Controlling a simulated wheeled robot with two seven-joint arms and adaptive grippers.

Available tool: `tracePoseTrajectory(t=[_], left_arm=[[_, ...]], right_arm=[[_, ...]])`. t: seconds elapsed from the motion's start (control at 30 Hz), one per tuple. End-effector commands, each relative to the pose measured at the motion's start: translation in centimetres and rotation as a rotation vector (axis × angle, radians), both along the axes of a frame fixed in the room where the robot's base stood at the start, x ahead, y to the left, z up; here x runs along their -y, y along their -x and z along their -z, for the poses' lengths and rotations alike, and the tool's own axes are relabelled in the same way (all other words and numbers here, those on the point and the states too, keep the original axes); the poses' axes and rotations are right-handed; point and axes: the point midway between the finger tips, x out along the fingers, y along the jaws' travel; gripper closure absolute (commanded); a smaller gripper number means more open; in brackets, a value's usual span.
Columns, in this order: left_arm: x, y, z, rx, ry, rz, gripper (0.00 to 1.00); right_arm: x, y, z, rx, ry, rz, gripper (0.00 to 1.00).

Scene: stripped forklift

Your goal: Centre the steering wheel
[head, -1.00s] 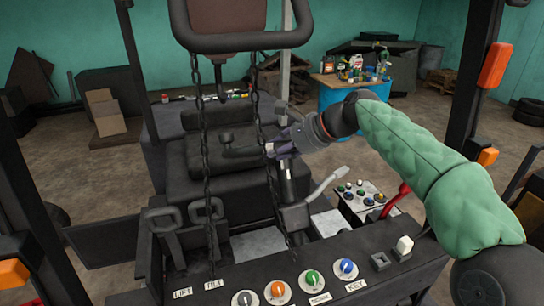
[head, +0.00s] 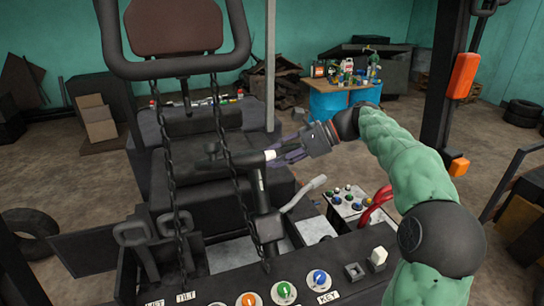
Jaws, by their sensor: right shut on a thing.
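The steering wheel (head: 243,160) is dark and seen nearly edge-on, on top of a black upright column (head: 262,205) in front of the black seat. Its outline merges with the seat, so its turn angle is hard to read. My right gripper (head: 281,153) reaches in from the right and is shut at the right end of the wheel, beside a small pale band. Its fingertips are dark and partly lost against the background. My left gripper is not in view.
A dash panel (head: 347,285) with coloured knobs lies in front. Two chains (head: 222,130) hang close left of the wheel from a dark frame (head: 240,45). A pale lever (head: 305,192) and red handle (head: 375,208) stand right of the column. A blue drum table (head: 335,105) is behind.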

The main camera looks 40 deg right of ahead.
Motion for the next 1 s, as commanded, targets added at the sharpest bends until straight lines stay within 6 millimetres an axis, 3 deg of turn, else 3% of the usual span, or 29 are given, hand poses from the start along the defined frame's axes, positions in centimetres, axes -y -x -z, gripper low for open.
tracePoseTrajectory(t=[0.3, 0.33, 0.4, 0.43, 0.77, 1.0], left_arm=[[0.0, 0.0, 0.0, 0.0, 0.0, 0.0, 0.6], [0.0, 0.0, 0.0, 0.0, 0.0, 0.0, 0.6], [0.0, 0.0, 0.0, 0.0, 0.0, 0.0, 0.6], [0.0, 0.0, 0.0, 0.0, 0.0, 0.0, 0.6], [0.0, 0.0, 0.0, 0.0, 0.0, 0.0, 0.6], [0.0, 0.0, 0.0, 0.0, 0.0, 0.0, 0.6]], right_arm=[[0.0, 0.1, 0.2, -0.005, 0.0, -0.003, 1.0], [0.0, 0.1, 0.2, -0.005, -0.001, -0.003, 0.6], [0.0, 0.0, 0.2, -0.004, -0.001, -0.003, 0.4], [0.0, 0.0, 0.2, -0.004, -0.001, -0.003, 0.36], [0.1, 0.1, 0.0, -0.001, -0.001, -0.001, 0.36], [2.0, 1.3, -1.1, -0.001, 0.001, 0.003, 0.36]])
